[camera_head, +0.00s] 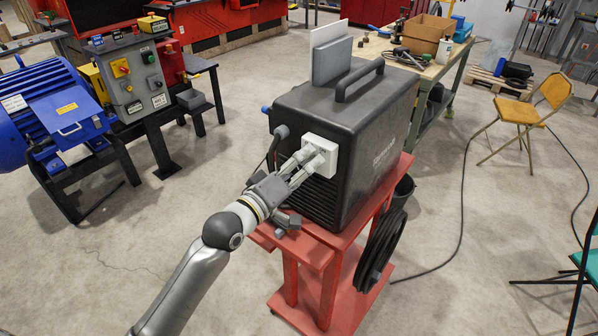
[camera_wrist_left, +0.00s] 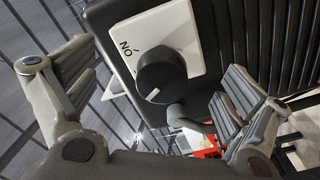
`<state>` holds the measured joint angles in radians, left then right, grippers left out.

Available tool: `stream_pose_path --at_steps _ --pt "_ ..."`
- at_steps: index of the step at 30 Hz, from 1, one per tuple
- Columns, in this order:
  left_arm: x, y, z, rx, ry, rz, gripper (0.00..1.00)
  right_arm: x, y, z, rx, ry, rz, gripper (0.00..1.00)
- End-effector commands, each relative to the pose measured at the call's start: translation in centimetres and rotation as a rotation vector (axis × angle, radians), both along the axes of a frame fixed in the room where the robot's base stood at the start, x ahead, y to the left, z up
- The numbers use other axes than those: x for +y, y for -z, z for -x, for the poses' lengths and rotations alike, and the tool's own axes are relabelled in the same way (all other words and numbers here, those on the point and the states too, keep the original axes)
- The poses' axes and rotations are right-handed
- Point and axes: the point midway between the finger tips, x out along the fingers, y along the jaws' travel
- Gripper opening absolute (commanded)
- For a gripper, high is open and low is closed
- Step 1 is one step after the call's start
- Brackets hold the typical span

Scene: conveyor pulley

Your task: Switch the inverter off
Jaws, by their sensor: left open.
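The inverter (camera_head: 345,120) is a black box with a handle on top, standing on a red cart. A white switch plate (camera_head: 329,162) is on its front face, partly hidden by my left gripper (camera_head: 309,160). In the left wrist view, the plate (camera_wrist_left: 178,30) carries the lettering "ON" and a round black knob (camera_wrist_left: 165,70) with a white mark pointing toward the lower left of the picture. My left gripper (camera_wrist_left: 160,75) is open, with one finger on either side of the knob and visible gaps to both. My right gripper is not in view.
The red cart (camera_head: 345,262) has a black cable coil (camera_head: 381,250) on its side. A blue motor (camera_head: 50,108) and control panel (camera_head: 135,80) stand at left. A workbench (camera_head: 440,65) is behind, and a yellow chair (camera_head: 525,110) is at right.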

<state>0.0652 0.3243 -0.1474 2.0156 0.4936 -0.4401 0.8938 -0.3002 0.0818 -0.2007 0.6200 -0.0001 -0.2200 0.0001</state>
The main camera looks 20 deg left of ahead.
Motion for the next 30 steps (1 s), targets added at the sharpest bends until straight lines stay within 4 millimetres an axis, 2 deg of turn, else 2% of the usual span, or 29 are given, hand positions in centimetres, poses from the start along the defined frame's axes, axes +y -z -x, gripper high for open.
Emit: stream_pose_path --at_steps 11,30 --pt "0.1 0.0 0.4 0.002 0.0 -0.002 1.0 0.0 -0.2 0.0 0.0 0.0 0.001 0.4" --pt "2.2 0.0 6.2 0.002 0.0 -0.002 1.0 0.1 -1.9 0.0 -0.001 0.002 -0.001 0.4"
